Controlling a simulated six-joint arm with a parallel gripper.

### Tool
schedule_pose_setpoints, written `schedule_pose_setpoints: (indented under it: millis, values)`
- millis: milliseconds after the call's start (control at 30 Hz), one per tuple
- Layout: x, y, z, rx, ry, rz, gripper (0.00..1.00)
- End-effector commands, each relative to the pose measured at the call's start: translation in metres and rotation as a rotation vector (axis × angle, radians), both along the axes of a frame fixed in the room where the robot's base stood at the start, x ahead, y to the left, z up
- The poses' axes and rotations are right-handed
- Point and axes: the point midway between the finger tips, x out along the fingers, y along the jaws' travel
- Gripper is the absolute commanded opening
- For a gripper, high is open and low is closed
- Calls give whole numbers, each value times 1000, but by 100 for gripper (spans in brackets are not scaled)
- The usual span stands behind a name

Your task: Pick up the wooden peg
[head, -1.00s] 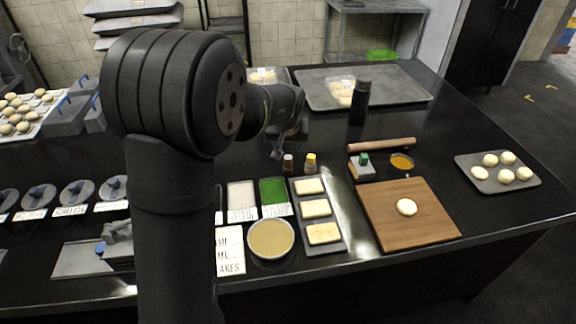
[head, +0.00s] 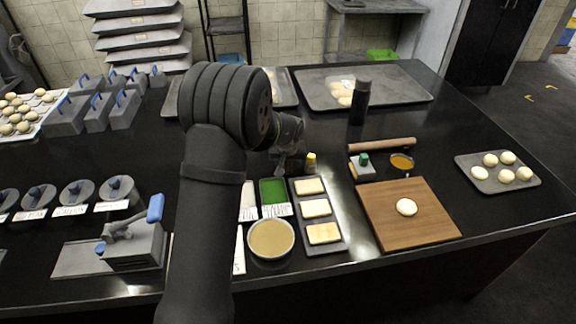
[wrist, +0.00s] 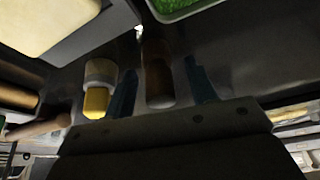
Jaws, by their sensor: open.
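A brown cylinder (wrist: 157,72), apparently the wooden peg, stands between my gripper's two fingers in the wrist view. In the head view it is hidden behind my gripper. My gripper (wrist: 160,84) is open, with a dark bluish finger on each side of the cylinder. A gap shows between it and the right finger; contact on the left side is hard to judge. In the head view my gripper (head: 281,170) is low over the counter, just left of a small yellow-capped bottle (head: 311,163). That bottle also shows in the wrist view (wrist: 97,90), outside the left finger.
A green-filled tray (head: 273,192) and a dark tray of pale slabs (head: 333,246) lie just in front of my gripper. A rolling pin (head: 382,145), a sponge-like block (head: 362,169) and a cutting board (head: 436,220) lie to the right.

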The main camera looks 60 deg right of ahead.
Motion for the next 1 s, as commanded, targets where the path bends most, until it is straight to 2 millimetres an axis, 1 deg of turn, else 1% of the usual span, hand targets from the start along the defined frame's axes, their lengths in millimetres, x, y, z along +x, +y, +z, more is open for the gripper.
schedule_pose_setpoints:
  millis: [33,133,333,367,500,567,600,867,1000]
  values:
    - [1,-1,-4,0,0,0,52]
    - [2,-3,-8,-1,-1,0,52]
    - [2,-3,-8,-1,-1,0,52]
    - [2,-3,-8,-1,-1,0,50]
    - [2,-3,-8,-1,-1,0,22]
    - [2,-3,-8,-1,-1,0,10]
    - [2,-3,-8,-1,-1,0,8]
    - [2,-3,-7,-2,-1,0,8]
    - [2,-3,0,-3,-1,1,8]
